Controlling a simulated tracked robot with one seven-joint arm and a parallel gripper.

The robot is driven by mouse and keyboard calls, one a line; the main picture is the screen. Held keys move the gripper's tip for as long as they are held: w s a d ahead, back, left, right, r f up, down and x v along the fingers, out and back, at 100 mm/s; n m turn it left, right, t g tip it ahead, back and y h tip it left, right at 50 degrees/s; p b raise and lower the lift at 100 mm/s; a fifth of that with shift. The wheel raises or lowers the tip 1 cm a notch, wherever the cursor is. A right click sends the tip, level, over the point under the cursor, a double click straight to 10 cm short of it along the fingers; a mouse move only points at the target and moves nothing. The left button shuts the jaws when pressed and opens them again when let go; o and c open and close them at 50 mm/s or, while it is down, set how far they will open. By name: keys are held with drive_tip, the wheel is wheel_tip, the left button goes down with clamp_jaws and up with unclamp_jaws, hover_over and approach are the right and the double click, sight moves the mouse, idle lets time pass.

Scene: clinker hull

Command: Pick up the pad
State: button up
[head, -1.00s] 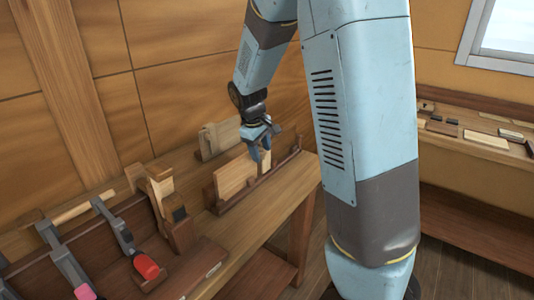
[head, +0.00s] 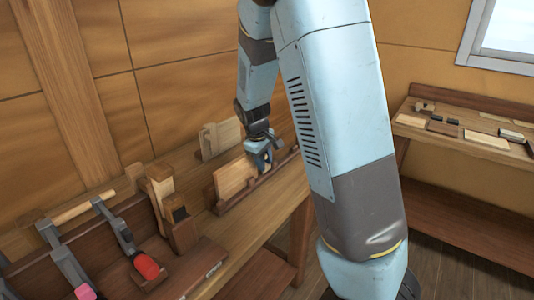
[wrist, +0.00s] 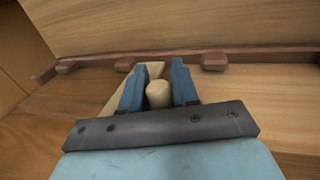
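A light wooden piece with a rounded end (wrist: 158,95), which may be the pad's handle, stands between my fingers in the wrist view. A flat pale part (wrist: 120,88) shows behind the left finger; I cannot tell if they are one piece. My gripper (head: 262,158) is down at the long dark-edged rack on the bench, just right of a pale upright board (head: 234,178). In the wrist view its two blue fingers (wrist: 158,84) flank the rounded piece closely. Whether they touch it is unclear.
A similar pale wooden piece (head: 221,138) leans behind the rack, near the wall. Clamps with red (head: 146,266) and pink ends and wooden blocks (head: 172,213) crowd the bench at left. A side shelf (head: 470,135) with small items stands at right.

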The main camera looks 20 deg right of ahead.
clamp_jaws()
